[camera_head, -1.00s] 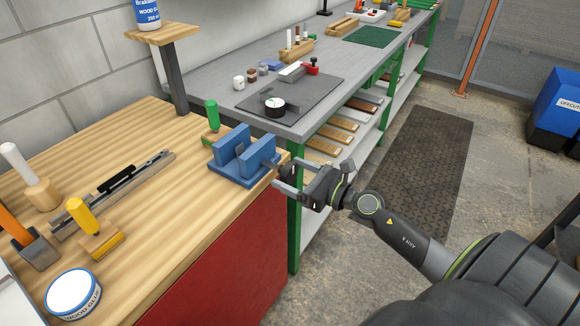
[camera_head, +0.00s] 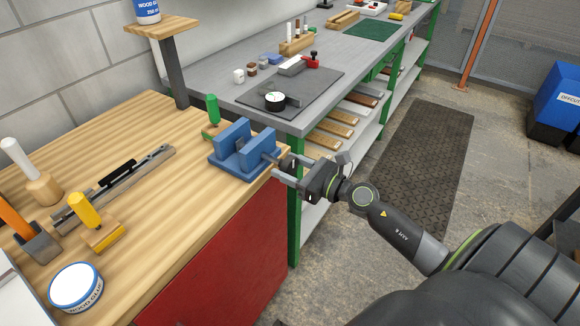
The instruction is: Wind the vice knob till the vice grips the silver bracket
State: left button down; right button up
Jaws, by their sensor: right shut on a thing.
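The blue vice (camera_head: 231,161) sits at the right edge of the wooden bench, its two upright jaws facing each other. A small grey piece, which looks like the silver bracket (camera_head: 240,144), shows between the jaws. It is mostly hidden, and I cannot tell whether both jaws touch it. The dark vice knob (camera_head: 286,162) is on the right side of the vice, past the bench edge, and is partly hidden by the fingers. My right gripper (camera_head: 284,169) comes in from the right and is shut on the knob. My left gripper is not in view.
A green-handled tool (camera_head: 212,110) stands just behind the vice. A yellow-handled tool (camera_head: 85,212), a metal rail (camera_head: 70,208) and a wood glue tin (camera_head: 76,287) are on the wooden bench (camera_head: 170,240). A grey workbench (camera_head: 225,85) stands behind. The bench near the vice's front is clear.

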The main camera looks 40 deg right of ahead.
jog(key=m+p, duration=0.3)
jog(key=m, duration=0.1)
jog(key=shift+r+m, duration=0.15)
jog(key=shift+m, duration=0.15)
jog(key=m+p, duration=0.3)
jog(key=m, duration=0.1)
jog(key=shift+m, duration=0.3)
jog(key=m+p, duration=0.3)
jog(key=m, duration=0.1)
jog(key=shift+m+p, duration=1.3)
jog(key=shift+m, duration=0.9)
jog(key=o, duration=1)
